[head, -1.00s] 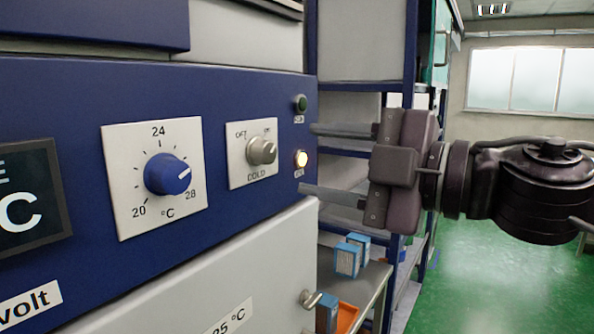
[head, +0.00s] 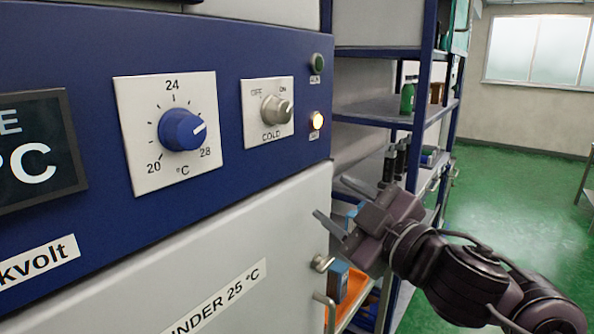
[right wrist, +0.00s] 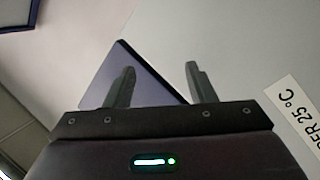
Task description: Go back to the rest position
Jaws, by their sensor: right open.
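My right gripper (head: 332,203) is open and empty in the head view. It is in front of the lower right edge of the blue and grey machine, below the lit yellow lamp. In the right wrist view its two fingers (right wrist: 160,85) stand apart with nothing between them, the machine's grey door behind. My left gripper is not in view.
The machine carries a blue temperature dial (head: 182,130), a grey COLD switch (head: 276,109) and a lit lamp (head: 318,121). A door handle (head: 321,263) is close to my right gripper. Shelves (head: 385,108) stand behind. Green floor (head: 500,200) is open at right.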

